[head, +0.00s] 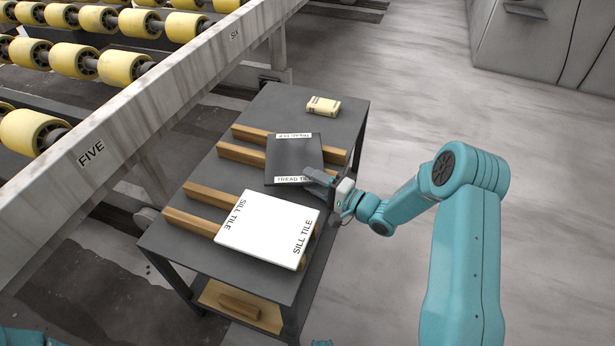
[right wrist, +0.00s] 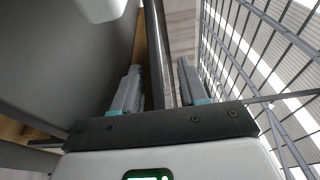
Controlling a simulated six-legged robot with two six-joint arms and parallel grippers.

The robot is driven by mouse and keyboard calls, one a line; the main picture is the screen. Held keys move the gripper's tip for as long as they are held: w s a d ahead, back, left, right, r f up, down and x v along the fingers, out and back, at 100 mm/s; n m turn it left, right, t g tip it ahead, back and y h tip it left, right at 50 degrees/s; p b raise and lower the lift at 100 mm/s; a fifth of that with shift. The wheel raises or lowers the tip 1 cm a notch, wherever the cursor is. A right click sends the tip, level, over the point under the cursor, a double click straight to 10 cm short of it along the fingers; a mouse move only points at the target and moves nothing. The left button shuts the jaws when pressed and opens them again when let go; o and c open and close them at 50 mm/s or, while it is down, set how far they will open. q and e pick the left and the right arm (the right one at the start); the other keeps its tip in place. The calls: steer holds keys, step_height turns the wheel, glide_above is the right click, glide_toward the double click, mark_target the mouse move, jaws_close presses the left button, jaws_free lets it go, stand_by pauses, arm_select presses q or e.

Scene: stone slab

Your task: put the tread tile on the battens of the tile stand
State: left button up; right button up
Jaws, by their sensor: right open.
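The tread tile (head: 293,155), dark grey with white name strips at its far and near edges, lies across the far pair of wooden battens (head: 243,152) of the tile stand (head: 180,239). My right gripper (head: 314,177) is at the tile's near right corner and covers the end of its near label. In the right wrist view its two fingers (right wrist: 158,88) stand apart. A narrow grey edge shows between them; I cannot tell whether it is the tile's, or whether either finger touches it. My left gripper is not in view.
A white sill tile (head: 268,230) lies on the near battens (head: 188,221). A small yellow block (head: 323,105) sits at the stand's far end. A wooden block (head: 239,305) lies on the lower shelf. A roller conveyor's rail (head: 165,90) runs along the left; the floor at right is clear.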

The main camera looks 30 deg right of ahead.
steer(key=p+v, duration=0.1)
steer(key=v, duration=0.9)
steer(key=shift+f, duration=0.1)
